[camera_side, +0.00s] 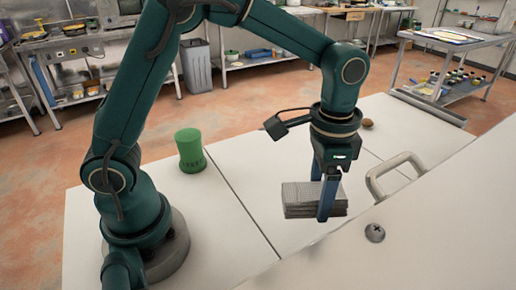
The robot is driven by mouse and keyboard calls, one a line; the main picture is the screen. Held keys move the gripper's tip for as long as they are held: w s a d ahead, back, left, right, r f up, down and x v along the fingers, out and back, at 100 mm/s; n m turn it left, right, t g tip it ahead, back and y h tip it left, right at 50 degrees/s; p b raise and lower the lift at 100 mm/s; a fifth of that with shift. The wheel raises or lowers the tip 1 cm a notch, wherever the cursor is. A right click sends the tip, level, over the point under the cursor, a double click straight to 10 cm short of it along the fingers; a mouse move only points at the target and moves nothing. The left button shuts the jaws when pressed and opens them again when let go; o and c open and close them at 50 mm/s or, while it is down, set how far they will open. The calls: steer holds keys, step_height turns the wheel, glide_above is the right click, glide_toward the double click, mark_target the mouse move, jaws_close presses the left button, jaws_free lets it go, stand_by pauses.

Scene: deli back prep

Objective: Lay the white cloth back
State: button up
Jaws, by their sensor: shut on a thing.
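A folded greyish-white cloth (298,202) shows as a layered stack on or just above the white worktop (225,235), right of the middle. My gripper (325,194) points straight down at it, with its blue fingers on either side of the stack, shut on it. The near finger covers part of the cloth's right side, and the far finger is mostly hidden behind it. I cannot tell whether the cloth's underside touches the worktop.
A green, waisted container (190,151) stands on the worktop at left. A small brown round thing (367,123) lies behind my gripper. A pale handle (394,176) and a white panel with a screw (375,232) fill the right foreground. The worktop between container and cloth is clear.

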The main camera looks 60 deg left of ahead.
mark_target(311, 234)
steer(key=shift+f, duration=0.15)
steer(key=shift+f, duration=3.3)
steer(key=shift+f, duration=0.7)
steer(key=o, duration=1.2)
steer(key=shift+r, duration=0.2)
steer(key=shift+r, duration=3.8)
